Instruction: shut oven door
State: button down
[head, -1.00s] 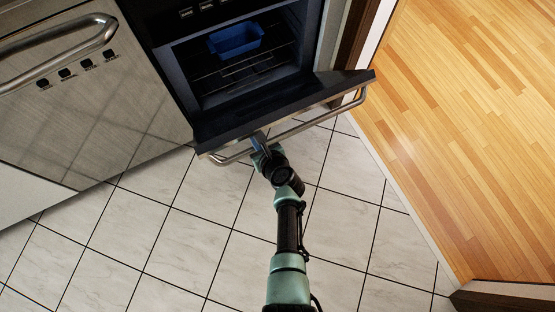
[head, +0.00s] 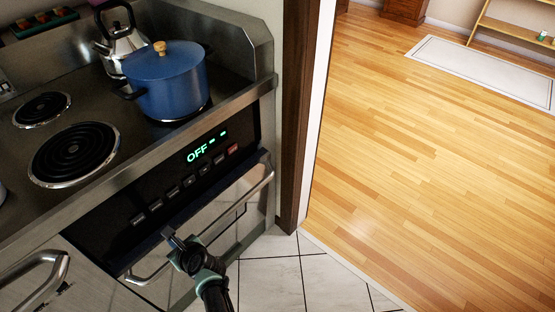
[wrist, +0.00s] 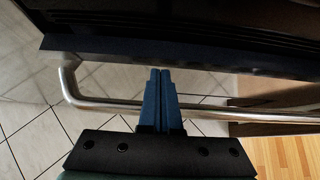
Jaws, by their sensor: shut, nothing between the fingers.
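The oven door (head: 222,212) now stands upright or nearly so, below the dark control panel (head: 165,185). I cannot tell whether a small gap remains at its top edge. Its steel bar handle (head: 255,190) runs across the front and also shows in the wrist view (wrist: 100,103). My gripper (head: 170,236) is shut and empty at the door's upper front, near the handle's left part. In the wrist view my blue fingers (wrist: 160,72) are together, overlap the handle and point to the dark edge (wrist: 215,62) beyond it. Contact is unclear. The oven's inside is hidden.
A blue pot (head: 168,82) and a kettle (head: 122,42) stand on the hob above, beside bare coil burners (head: 73,152). Another bar handle (head: 38,275) is at the lower left. A door frame (head: 303,120) stands close on the right. Tiled floor (head: 300,270) is clear.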

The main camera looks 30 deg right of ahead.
jog(key=shift+w+a, duration=0.25)
jog(key=shift+w, duration=0.6)
jog(key=shift+s, duration=0.1)
